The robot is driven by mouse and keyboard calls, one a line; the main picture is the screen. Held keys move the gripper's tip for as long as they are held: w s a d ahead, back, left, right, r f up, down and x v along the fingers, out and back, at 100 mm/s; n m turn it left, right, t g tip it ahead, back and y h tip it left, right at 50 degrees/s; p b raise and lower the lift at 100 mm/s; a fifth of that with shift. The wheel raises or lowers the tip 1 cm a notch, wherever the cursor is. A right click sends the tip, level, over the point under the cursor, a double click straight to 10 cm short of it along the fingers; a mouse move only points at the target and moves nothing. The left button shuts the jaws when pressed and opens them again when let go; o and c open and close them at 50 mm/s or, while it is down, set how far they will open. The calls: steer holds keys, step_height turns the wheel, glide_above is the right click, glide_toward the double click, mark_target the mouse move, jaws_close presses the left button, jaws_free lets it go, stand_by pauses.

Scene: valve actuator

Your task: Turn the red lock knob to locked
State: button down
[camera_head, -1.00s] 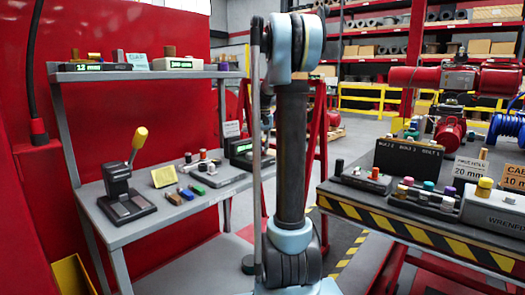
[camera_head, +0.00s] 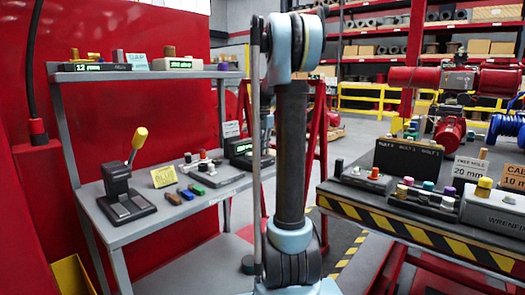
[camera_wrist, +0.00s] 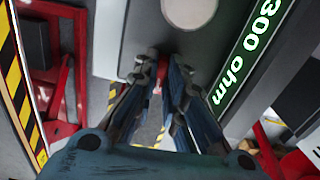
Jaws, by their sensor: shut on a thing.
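A pale round part (camera_wrist: 190,10) sits at the top edge. In the head view, my upright arm blocks the middle, and my gripper cannot be made out.
In the head view, a grey bench (camera_head: 130,232) at left holds a yellow-handled lever (camera_head: 137,142), a yellow card (camera_head: 164,177) and small coloured blocks. A striped-edge table (camera_head: 425,232) at right carries several knobs and signs. Floor shows between them.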

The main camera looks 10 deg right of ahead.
steer(key=shift+w, duration=0.1)
steer(key=c, duration=1.7)
jaws_free()
steer(key=shift+o, duration=0.2)
step_height(320, 180, up, 12)
steer(key=shift+f, duration=0.1)
steer(key=s+a+f+n+t, duration=0.1)
steer(key=s+a+f+n, duration=0.15)
steer(key=s+f, duration=0.55)
steer(key=s+a+f+n, duration=0.1)
steer(key=s+f+n, duration=0.25)
steer(key=s, duration=0.85)
steer(key=s+a+f+n+t, duration=0.1)
steer(key=s+a+f+n, duration=0.1)
steer(key=s+f, duration=0.6)
steer(key=s+f+n, duration=0.2)
steer(key=s+f, duration=0.8)
steer(key=s, duration=0.1)
steer(key=shift+a+n, duration=0.3)
steer(key=shift+a, duration=0.05)
